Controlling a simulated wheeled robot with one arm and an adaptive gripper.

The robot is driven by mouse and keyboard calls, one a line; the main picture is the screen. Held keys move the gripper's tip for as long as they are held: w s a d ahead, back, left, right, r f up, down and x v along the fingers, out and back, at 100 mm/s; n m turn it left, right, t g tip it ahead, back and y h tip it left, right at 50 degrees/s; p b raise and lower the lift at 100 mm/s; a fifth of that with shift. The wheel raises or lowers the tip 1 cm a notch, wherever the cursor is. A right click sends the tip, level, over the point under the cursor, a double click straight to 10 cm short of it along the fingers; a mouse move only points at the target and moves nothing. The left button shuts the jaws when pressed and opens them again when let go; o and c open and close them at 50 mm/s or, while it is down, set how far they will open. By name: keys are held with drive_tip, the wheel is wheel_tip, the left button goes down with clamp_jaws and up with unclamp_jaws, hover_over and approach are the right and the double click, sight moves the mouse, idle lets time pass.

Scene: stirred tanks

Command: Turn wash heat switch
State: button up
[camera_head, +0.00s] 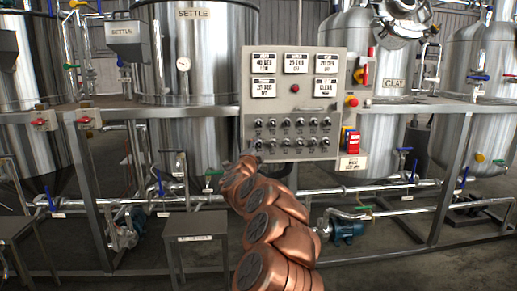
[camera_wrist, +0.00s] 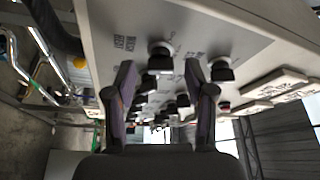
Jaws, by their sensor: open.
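The control panel (camera_head: 290,103) is a grey box with display plates above two rows of small black knob switches. In the wrist view the wash heat switch (camera_wrist: 160,57), a black knob on a light collar, sits beside an upside-down label (camera_wrist: 128,48) that seems to read WASH HEAT. My gripper (camera_wrist: 160,76) is open, its two fingers apart on either side of this knob's line, with nothing held. I cannot tell whether the fingers touch the knob. In the head view my copper arm reaches the panel's lower left corner and hides the gripper.
Another knob (camera_wrist: 221,70) is close beside the right finger, with more knobs beyond. Pipes and steel tanks (camera_head: 200,60) stand behind.

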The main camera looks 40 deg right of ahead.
drive_tip(key=v, duration=1.1)
drive_tip(key=shift+s+a, duration=0.15)
drive_tip(key=shift+s, duration=0.05)
idle(0.6)
